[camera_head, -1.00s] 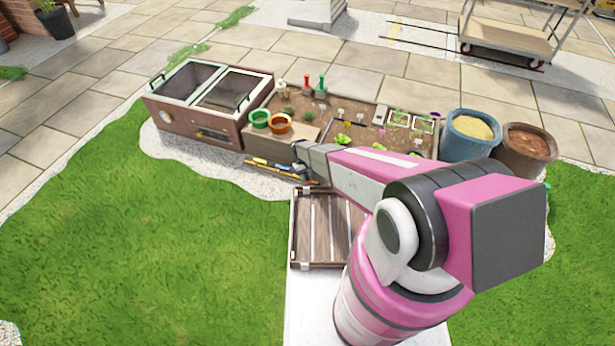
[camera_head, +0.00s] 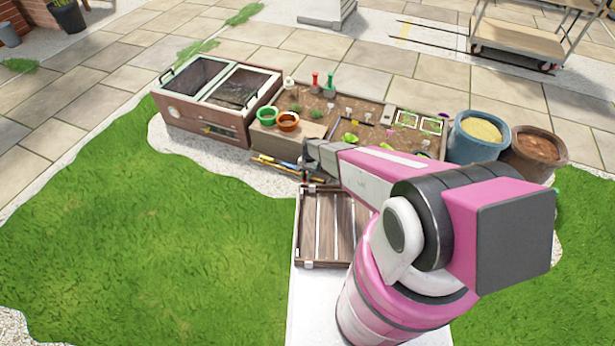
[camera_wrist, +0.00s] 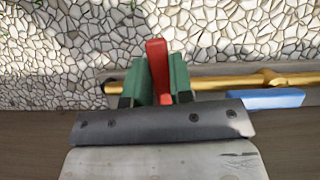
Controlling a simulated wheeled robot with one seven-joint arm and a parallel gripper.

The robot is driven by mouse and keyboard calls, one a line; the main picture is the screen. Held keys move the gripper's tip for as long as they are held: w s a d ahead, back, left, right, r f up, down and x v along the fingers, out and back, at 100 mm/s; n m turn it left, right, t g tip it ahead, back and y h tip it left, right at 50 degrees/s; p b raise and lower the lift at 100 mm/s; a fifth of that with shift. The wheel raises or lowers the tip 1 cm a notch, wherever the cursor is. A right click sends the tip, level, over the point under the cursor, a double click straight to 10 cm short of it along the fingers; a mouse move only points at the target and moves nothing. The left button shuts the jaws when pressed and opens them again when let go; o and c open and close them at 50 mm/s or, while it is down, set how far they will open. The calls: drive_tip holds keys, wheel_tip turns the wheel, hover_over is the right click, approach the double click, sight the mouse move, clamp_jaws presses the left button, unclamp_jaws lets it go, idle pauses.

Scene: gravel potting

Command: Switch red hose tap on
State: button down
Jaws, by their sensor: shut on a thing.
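The red hose tap (camera_wrist: 157,68) shows in the wrist view as an upright red lever by a brass pipe (camera_wrist: 210,83). My gripper (camera_wrist: 155,88) has its green fingers on both sides of the lever's lower part and is shut on it. The lever's top stands clear above the fingers; its base is partly hidden. In the head view my gripper (camera_head: 306,172) is at the front edge of the planting bed, by the yellow pipe. The red lever cannot be made out there.
A blue handle (camera_wrist: 265,98) lies along the pipe, right of my gripper. The planter bed (camera_head: 345,112) holds pots and tools; a cold frame (camera_head: 215,105) stands to its left. Blue (camera_head: 478,135) and brown (camera_head: 533,152) tubs stand right. A slatted wooden crate (camera_head: 318,264) is in front.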

drive_tip(key=shift+w+a+m, duration=0.1)
drive_tip(key=shift+a+m, duration=0.1)
drive_tip(key=shift+m, duration=0.3)
drive_tip(key=c, duration=1)
unclamp_jaws()
drive_tip(key=shift+r, duration=0.1)
drive_tip(key=v, duration=1)
drive_tip(key=shift+d+r, duration=0.25)
drive_tip(key=shift+r, duration=0.1)
